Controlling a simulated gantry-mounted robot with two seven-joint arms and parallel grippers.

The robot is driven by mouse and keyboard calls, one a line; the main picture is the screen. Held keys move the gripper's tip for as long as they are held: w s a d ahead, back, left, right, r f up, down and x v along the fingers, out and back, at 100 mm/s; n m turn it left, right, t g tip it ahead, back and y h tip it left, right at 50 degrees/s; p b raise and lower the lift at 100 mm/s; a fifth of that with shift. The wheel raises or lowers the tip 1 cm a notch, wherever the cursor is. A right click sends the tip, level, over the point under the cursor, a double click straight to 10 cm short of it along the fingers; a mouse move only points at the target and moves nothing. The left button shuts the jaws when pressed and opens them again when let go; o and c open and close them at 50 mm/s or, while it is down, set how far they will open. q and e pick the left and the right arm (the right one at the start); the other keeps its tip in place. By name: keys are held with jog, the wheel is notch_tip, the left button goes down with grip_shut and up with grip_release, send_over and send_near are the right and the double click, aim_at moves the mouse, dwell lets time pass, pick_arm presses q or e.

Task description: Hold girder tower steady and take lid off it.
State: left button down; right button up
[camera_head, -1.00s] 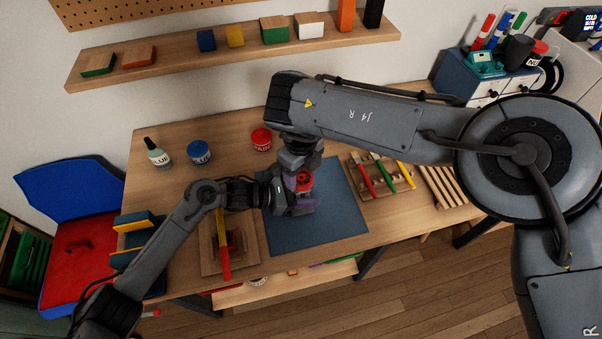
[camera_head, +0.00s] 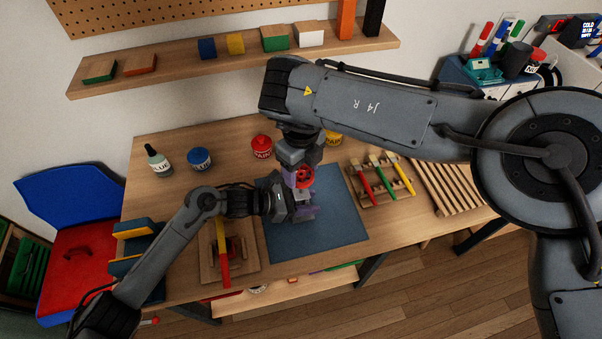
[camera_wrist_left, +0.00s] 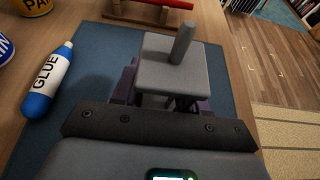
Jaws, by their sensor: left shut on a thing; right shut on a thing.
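The girder tower (camera_wrist_left: 168,62) shows in the left wrist view as a grey square top plate with an upright grey peg. In the head view my left gripper (camera_head: 306,211) is low over the blue mat. My right gripper (camera_head: 298,182) is just above it, shut on a red round thing that looks like the lid (camera_head: 307,176). No red shows on the tower's top plate in the left wrist view, so the lid appears clear of it.
The blue mat (camera_head: 338,220) has free room on its right. A brush rack (camera_head: 380,178) stands to its right, and a wooden stand (camera_head: 246,264) to its left. A red paint can (camera_head: 262,147) and a glue bottle (camera_wrist_left: 50,82) are near the mat.

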pick_arm(q)
jog(key=c, duration=0.5)
grip_release()
jog(key=shift+a, duration=0.1)
